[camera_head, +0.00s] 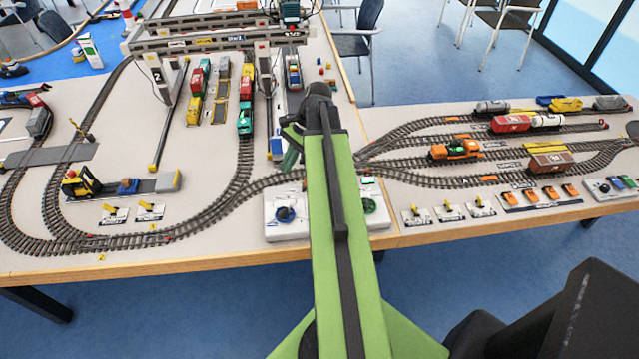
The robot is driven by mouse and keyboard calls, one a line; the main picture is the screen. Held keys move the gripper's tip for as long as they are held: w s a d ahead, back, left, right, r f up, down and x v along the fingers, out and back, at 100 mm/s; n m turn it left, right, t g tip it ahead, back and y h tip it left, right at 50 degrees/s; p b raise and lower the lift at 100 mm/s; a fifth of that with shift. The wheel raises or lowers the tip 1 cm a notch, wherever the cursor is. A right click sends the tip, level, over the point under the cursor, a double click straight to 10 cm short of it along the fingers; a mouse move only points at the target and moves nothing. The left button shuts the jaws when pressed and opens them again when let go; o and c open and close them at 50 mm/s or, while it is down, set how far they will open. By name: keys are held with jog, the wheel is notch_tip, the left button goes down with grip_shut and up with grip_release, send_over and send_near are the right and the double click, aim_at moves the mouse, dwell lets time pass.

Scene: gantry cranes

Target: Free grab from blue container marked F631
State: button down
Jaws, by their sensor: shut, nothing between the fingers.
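No marking F631 is legible on any blue thing, and I cannot make out the grab for certain. The white gantry crane (205,43) spans the tracks at the back, with a dark trolley-like unit (290,13) at its top right. A small blue block (128,186) sits on the grey platform at left.
Wagons stand under the crane, among them a green locomotive (245,118). An orange locomotive (455,148) stands on the right tracks. Chairs (357,40) stand behind.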

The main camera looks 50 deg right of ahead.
jog(key=s+d+m+t+b, duration=0.1)
jog(key=s+d+m, duration=0.3)
jog(key=d, duration=0.3)
jog(key=s+d+m+t+y, duration=0.1)
jog(key=s+d+m+t, duration=0.1)
jog(key=s+d+m, duration=0.2)
jog(key=s+d, duration=0.1)
jog(key=d, duration=0.2)
jog(key=shift+s+b, duration=0.25)
jog(key=shift+b, duration=0.15)
jog(key=shift+a+f, duration=0.1)
jog(key=shift+f, duration=0.1)
jog(key=b+x, duration=0.8)
jog(key=x, duration=0.2)
jog(key=shift+r, duration=0.1)
